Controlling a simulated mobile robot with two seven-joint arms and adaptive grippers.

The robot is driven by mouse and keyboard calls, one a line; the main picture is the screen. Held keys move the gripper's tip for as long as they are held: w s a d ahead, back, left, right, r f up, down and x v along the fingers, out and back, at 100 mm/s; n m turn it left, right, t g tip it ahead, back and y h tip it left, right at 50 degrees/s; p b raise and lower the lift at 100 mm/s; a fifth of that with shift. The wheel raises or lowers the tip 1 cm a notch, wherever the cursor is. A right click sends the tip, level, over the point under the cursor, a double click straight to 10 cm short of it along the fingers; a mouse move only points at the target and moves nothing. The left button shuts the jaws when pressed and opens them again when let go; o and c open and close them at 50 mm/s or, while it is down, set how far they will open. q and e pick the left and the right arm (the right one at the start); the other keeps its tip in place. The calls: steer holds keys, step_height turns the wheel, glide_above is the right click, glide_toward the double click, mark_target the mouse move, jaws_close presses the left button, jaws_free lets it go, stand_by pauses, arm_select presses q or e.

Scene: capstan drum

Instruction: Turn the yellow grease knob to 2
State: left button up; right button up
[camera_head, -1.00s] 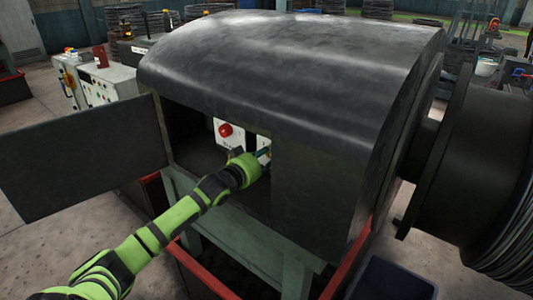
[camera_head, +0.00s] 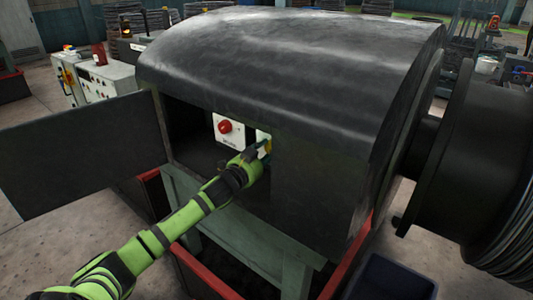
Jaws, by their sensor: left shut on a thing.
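My left gripper (camera_head: 262,147) reaches through the open hatch of the dark machine housing (camera_head: 290,65). Its fingers are shut on a small yellow part at the right side of the opening, which looks like the yellow grease knob (camera_head: 268,146). Only a bit of yellow shows; the gripper hides the rest, and the knob's setting and markings cannot be read. A white plate (camera_head: 263,134) shows just behind the fingers. My right gripper is not in view.
A white box with a red knob (camera_head: 225,127) sits left of my gripper inside the hatch. The open door (camera_head: 75,155) stands out to the left. A large black drum (camera_head: 480,170) is at the right. Red rails (camera_head: 205,275) run below the housing.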

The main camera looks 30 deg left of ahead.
arm_select(q)
steer(key=shift+r+m, duration=0.35)
steer(key=shift+m, duration=0.65)
steer(key=o, duration=1.1)
steer(key=shift+o, duration=0.2)
steer(key=shift+d+f, duration=0.1)
